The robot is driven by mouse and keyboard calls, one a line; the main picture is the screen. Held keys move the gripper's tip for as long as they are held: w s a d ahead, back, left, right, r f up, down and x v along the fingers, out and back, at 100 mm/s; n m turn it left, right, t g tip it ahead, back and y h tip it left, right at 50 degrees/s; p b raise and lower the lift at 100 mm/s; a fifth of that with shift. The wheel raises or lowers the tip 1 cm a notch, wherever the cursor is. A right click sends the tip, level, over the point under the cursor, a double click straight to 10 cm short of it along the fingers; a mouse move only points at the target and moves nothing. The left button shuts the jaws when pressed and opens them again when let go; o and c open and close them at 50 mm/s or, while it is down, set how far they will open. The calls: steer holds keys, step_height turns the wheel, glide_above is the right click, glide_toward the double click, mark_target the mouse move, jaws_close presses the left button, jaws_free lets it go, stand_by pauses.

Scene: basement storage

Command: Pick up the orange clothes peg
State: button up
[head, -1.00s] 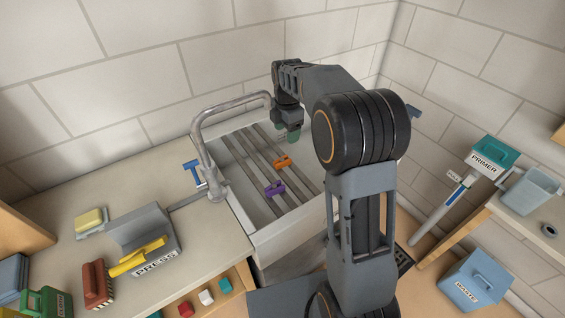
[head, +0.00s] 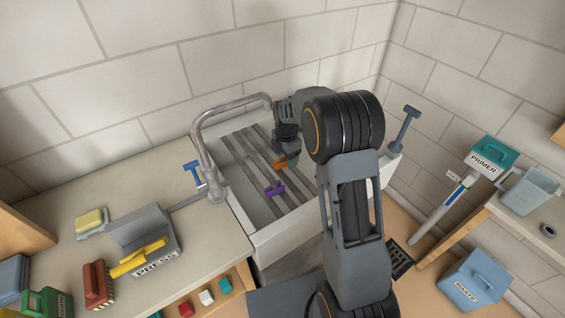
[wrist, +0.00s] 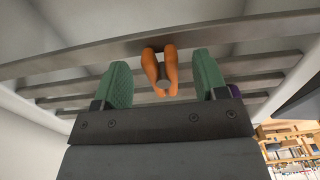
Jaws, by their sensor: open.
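The orange clothes peg (head: 281,164) is on one of the grey slats over the white sink. In the wrist view the peg (wrist: 160,72) hangs on a slat, with its two legs toward me. My gripper (head: 289,160) is open at the peg. Its green fingertips (wrist: 162,84) stand on either side of the peg's legs, with a visible gap on each side. A purple clothes peg (head: 275,189) sits on a slat nearer the front, and only its edge shows in the wrist view at the right finger.
The sink (head: 262,232) has several parallel slats (head: 238,165) across it. A curved tap (head: 205,150) rises at its left. A grey press (head: 150,240) and a yellow sponge (head: 90,220) are on the left counter. A dark-handled tool (head: 405,128) stands at the sink's right.

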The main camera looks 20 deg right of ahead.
steer(key=shift+f, duration=0.25)
steer(key=c, duration=1)
steer(key=shift+r, duration=0.1)
steer(key=shift+r, duration=0.55)
step_height(320, 180, up, 2)
steer(key=shift+r, duration=0.15)
steer(key=s+d+b, duration=0.1)
steer(key=s+d, duration=0.1)
steer(key=s, duration=0.3)
steer(key=s+d+b, duration=0.1)
steer(key=s, duration=0.5)
steer(key=s+d+b, duration=0.1)
steer(key=s+d, duration=0.1)
steer(key=s, duration=0.4)
steer(key=shift+d, duration=0.3)
steer(key=shift+s, duration=0.1)
